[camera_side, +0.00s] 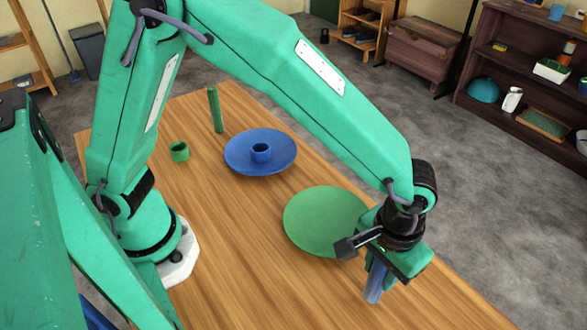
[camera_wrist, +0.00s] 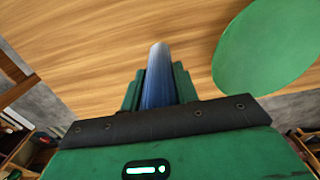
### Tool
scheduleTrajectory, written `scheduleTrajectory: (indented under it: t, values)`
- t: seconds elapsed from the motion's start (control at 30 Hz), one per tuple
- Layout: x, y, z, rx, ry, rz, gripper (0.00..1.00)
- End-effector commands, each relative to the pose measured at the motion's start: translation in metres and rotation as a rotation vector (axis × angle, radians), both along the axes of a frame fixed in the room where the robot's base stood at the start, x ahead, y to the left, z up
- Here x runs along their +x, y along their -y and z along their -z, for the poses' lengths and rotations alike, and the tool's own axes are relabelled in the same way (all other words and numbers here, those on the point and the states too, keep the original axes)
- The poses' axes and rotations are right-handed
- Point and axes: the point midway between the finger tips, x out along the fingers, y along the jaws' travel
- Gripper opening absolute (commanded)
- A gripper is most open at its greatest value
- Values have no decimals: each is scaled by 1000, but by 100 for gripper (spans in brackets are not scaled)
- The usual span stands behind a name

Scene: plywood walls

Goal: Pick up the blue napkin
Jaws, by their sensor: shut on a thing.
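The blue napkin (camera_wrist: 158,80) looks like a rolled blue cylinder. In the wrist view it lies between the two green fingers of my gripper (camera_wrist: 158,85), with its far end sticking out past them. In the side view the napkin (camera_side: 375,284) shows below my gripper (camera_side: 385,272), at the right part of the wooden table. My gripper is shut on it. I cannot tell whether the napkin touches the table. Part of it is hidden by the fingers.
A green plate (camera_side: 322,222) lies just left of my gripper. Farther back are a blue plate (camera_side: 240,158) with a blue ring (camera_side: 261,153) on it, a small green ring (camera_side: 179,152) and an upright green roll (camera_side: 215,110). The wooden table (camera_side: 262,255) is bare in front of the plates.

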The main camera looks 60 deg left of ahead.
Motion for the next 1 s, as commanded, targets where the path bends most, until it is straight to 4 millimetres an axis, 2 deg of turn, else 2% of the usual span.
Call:
scheduleTrajectory:
  t: [0.27, 0.7, 1.0]
  values:
    - [1, 1, -35, -4, 4, 0, 8]
    - [-75, 17, -79, -3, 2, 5, 8]
    - [-107, 24, -99, -1, 1, 2, 8]
